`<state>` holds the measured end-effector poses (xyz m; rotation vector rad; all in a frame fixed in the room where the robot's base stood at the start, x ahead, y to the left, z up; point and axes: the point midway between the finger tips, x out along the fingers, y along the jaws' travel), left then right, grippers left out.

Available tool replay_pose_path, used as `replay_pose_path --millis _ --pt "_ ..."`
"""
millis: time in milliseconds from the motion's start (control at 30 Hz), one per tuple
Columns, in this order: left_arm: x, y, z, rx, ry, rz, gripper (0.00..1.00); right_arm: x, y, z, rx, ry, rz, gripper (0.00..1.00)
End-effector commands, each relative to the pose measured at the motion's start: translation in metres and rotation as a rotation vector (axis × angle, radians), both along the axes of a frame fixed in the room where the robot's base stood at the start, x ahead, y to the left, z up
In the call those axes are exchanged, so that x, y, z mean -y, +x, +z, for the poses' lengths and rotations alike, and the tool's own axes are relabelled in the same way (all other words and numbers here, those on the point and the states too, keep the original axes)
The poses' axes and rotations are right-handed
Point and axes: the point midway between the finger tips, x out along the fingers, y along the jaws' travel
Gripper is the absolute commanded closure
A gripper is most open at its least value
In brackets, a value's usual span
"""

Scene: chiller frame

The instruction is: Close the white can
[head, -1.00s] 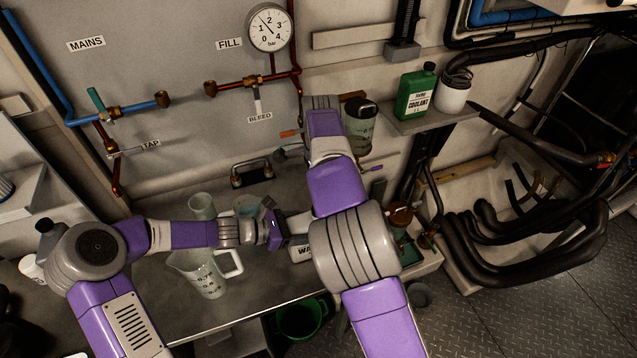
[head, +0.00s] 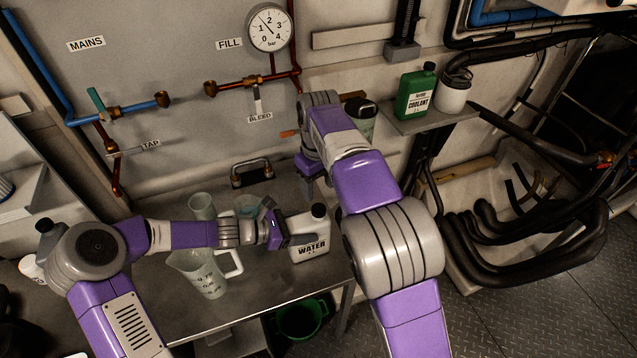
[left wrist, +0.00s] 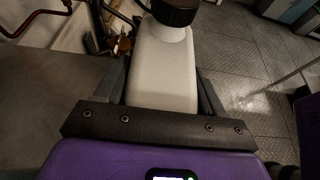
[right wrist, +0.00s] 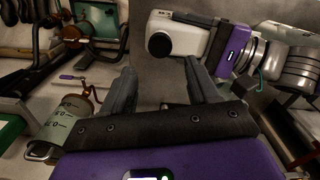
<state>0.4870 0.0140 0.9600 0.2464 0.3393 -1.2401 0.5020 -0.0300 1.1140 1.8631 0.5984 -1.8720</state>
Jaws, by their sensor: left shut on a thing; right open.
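The white can (head: 309,243), labelled WATER, stands on the bench near its right end. Its black cap (head: 318,211) sits on the neck; I cannot tell how tight it is. My left gripper (head: 285,239) is shut on the can's body from the left. In the left wrist view the can (left wrist: 163,75) lies between the fingers, with the black cap (left wrist: 176,10) at the top edge. My right gripper (head: 311,192) is above and behind the can, open and empty. In the right wrist view the can (right wrist: 187,32) and cap (right wrist: 159,44) are beyond the open fingers (right wrist: 163,85).
A clear measuring jug (head: 205,276) and a smaller cup (head: 201,207) stand left of the can. A green coolant bottle (head: 415,95) and a white jar (head: 454,94) are on the shelf at right. A green bucket (head: 302,319) is below the bench.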

Motion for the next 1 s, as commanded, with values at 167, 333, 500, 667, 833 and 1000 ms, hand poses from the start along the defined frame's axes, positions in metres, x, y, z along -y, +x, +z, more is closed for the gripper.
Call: replay_pose_path --millis 167,333,500,667,833,1000 --pt "0.001 -0.001 0.000 0.000 -0.001 -0.002 1.00 -0.001 0.000 0.001 0.005 0.002 0.084 0.40" --pt "0.001 -0.001 0.000 0.000 -0.001 -0.002 1.00 -0.001 0.000 0.001 0.006 0.001 0.091 0.40" --pt "0.001 -0.001 0.000 0.000 -0.001 -0.002 1.00 -0.001 0.000 0.000 0.005 0.000 0.089 0.40" --pt "0.001 -0.001 0.000 0.000 -0.001 -0.002 1.00 -0.001 0.000 -0.011 0.003 -0.001 0.089 0.40" --pt "0.001 -0.001 0.000 0.000 -0.001 -0.002 1.00 -0.001 -0.001 -0.038 0.001 -0.001 0.088 0.40" --pt "0.001 -0.001 0.000 0.000 -0.001 -0.002 1.00 -0.001 -0.001 -0.063 0.003 -0.001 0.088 0.40"
